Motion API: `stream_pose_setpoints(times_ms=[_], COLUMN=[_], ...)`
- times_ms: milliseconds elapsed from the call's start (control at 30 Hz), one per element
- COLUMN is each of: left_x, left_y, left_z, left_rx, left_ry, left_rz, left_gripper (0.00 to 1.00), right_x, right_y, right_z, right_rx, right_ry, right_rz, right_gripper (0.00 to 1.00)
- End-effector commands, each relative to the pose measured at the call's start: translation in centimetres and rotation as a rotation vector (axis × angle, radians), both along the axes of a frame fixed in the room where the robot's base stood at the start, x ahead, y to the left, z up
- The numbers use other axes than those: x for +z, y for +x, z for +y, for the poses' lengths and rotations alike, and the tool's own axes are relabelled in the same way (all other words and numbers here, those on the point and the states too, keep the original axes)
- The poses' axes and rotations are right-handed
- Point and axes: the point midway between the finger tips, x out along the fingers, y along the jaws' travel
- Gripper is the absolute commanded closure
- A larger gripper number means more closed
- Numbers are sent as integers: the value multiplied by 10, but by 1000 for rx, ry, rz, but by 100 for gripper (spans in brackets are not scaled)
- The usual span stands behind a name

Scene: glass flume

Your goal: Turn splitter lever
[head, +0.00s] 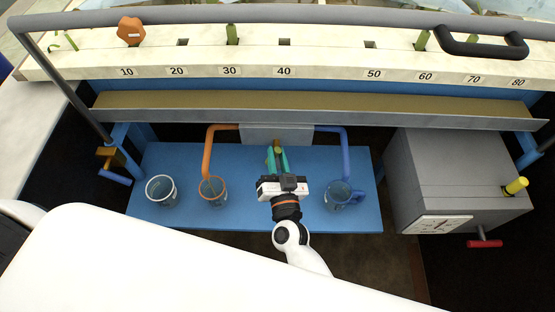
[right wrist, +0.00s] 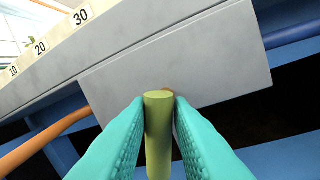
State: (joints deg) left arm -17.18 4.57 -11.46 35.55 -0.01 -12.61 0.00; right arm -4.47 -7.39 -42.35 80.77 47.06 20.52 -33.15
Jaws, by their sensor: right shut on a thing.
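The splitter is a grey box (head: 262,134) under the flume's front channel, with an orange pipe (head: 207,146) leaving to the left and a blue pipe (head: 347,152) to the right. Its lever is a short yellow-green rod (right wrist: 158,125), in front of the grey box face (right wrist: 185,60) in the right wrist view. My right gripper (head: 277,156) has its teal fingers closed on the lever, one on each side. The lever's base is mostly hidden behind the rod and fingers. My left gripper is not in view.
On the blue shelf (head: 240,219) stand a clear cup (head: 161,190), an orange-rimmed cup (head: 212,191) under the orange pipe and a blue-handled jug (head: 340,195) under the blue pipe. A grey box (head: 445,170) with a dial, yellow knob and red handle is at right.

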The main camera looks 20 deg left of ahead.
Motion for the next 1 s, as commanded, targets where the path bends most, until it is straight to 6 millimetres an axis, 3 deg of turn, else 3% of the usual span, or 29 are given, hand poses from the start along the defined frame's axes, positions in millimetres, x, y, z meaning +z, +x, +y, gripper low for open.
stream_pose_setpoints(times_ms=[400, 967, 1000], left_x=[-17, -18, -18], left_y=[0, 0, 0], left_z=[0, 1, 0], left_rx=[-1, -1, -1], left_ry=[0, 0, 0], left_rz=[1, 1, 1], left_gripper=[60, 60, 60], right_x=[-1, 0, 0], right_y=[-1, -1, -1], right_z=[2, 3, 3], right_rx=[3, 3, 3], right_ry=[199, 229, 229], right_rz=[57, 66, 66], right_gripper=[100, 100, 74])
